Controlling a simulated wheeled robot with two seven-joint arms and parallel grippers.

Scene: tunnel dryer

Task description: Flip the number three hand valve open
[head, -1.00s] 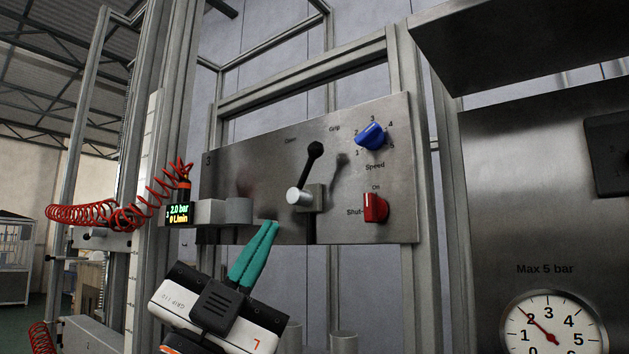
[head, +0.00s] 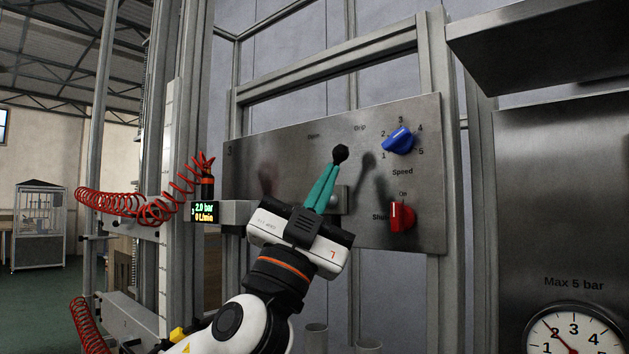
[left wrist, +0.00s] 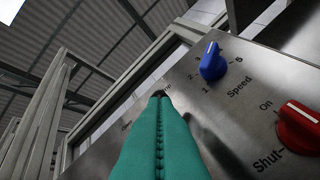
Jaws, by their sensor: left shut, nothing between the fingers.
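The number three hand valve sits on a steel panel (head: 285,150) marked with a small 3 at its left. The black knob (head: 340,153) of its lever shows just above my fingertips; the lever points up and slightly right. Most of its rod and hub is hidden behind my gripper. My left gripper (head: 330,166) is shut, its teal fingers pointing up at the knob with nothing between them. Whether they touch the lever I cannot tell. In the left wrist view, the knob (left wrist: 160,93) peeks out beyond the fingertips. My right gripper is out of view.
A blue Speed dial (head: 398,141) and a red Shut-On switch (head: 402,216) sit right of the lever. A small display (head: 205,212) reads 2.0 bar and 0 L/min. A red coiled hose (head: 125,205) hangs left. A gauge (head: 573,335) is at lower right.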

